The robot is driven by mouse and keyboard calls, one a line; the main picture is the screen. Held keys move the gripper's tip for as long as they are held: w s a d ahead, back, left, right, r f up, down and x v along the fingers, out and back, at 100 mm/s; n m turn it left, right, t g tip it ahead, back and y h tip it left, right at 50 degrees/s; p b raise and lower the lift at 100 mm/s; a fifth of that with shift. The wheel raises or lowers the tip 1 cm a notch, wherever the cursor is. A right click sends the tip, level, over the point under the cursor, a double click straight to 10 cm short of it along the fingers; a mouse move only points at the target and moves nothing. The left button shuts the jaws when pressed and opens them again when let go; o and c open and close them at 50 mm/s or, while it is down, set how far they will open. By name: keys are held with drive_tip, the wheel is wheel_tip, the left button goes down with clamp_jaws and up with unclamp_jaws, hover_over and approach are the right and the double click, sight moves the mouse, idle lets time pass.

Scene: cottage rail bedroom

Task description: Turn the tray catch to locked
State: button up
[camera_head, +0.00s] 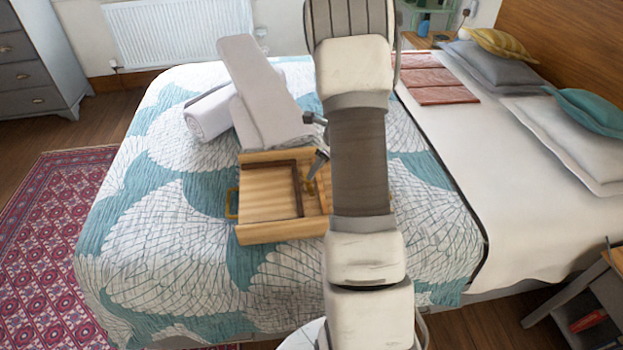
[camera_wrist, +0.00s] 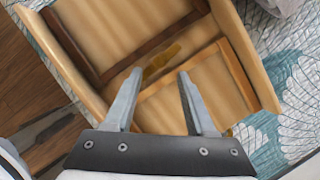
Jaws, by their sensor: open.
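A light wooden tray (camera_head: 269,232) with raised sides lies on the bed; it also shows in the wrist view (camera_wrist: 242,42). A dark brown strip frames part of its floor. A brass-coloured catch (camera_wrist: 161,61) lies slantwise on the tray between the dark strip and a lighter strip. In the head view the catch (camera_head: 309,188) is small and partly hidden by my arm. My gripper (camera_wrist: 159,74) is open, its two fingers apart and pointing at the catch. The fingertips appear just short of the catch; I cannot tell whether they touch it.
The tray rests on a teal and white patterned bedspread (camera_head: 150,235). Rolled white towels (camera_head: 211,112) and a pale folded piece (camera_head: 262,88) lie behind it. Pillows (camera_head: 570,135) are at the right. The bedspread left of the tray is clear.

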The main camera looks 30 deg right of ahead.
sight(309, 183)
drive_tip(key=shift+b+x, duration=0.35)
drive_tip(key=shift+x, duration=2)
clamp_jaws()
